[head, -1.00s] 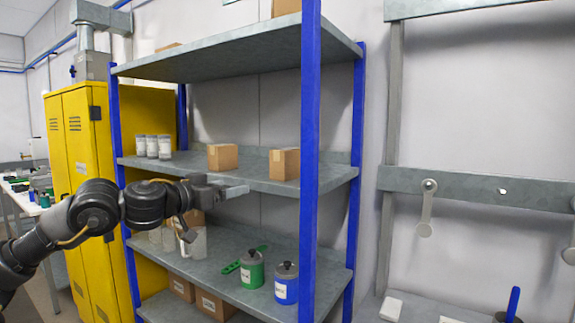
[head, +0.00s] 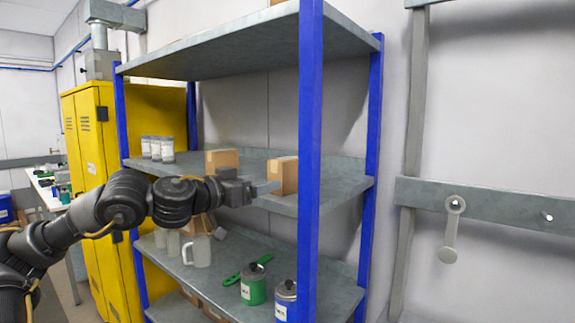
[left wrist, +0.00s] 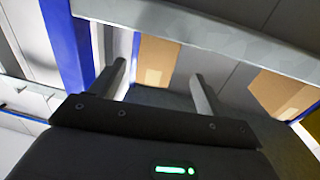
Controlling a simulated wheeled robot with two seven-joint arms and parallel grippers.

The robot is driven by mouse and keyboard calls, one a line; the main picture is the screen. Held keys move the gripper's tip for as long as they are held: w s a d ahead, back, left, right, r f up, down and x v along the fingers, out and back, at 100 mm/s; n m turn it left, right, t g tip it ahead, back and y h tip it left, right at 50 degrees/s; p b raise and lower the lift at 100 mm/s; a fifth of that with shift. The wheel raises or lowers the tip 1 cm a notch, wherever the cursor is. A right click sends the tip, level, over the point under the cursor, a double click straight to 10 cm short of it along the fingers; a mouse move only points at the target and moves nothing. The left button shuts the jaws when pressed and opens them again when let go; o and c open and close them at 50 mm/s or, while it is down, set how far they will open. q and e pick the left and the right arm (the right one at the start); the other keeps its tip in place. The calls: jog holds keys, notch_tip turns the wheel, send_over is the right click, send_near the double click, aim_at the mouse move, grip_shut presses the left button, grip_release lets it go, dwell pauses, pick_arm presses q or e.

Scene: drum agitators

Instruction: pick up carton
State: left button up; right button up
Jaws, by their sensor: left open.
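Two brown cartons stand on the middle shelf (head: 330,180). The right carton (head: 284,176) is near the blue front post; the left carton (head: 222,160) is farther left. My left gripper (head: 262,188) is open and empty, at about shelf height, its finger overlapping the lower left of the right carton. In the left wrist view, the open fingers (left wrist: 158,72) spread with the right carton (left wrist: 155,62) showing between and beyond them. The left carton (left wrist: 283,95) is at the right edge there. I cannot tell whether a finger touches the carton. My right gripper is not in view.
A blue post (head: 310,120) stands just right of the right carton. White jars (head: 157,149) stand at the middle shelf's left end. A yellow cabinet (head: 88,150) is at left.

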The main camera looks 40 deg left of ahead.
aim_at(274, 179)
pick_arm(q)
jog(key=w+p, duration=0.1)
jog(key=w, duration=0.2)
jog(key=shift+p, duration=0.4)
jog(key=shift+w, duration=0.1)
jog(key=shift+w+d+r+p, duration=0.15)
jog(key=shift+w+p, duration=0.05)
jog(key=shift+p, duration=0.3)
jog(key=w+p, duration=0.3)
jog(key=w, duration=0.1)
jog(key=shift+w+d, duration=0.1)
jog(key=shift+d, duration=0.25)
jog(key=shift+w, duration=0.35)
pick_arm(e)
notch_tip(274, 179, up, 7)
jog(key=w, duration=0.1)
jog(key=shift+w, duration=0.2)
pick_arm(q)
jog(key=shift+s, duration=0.1)
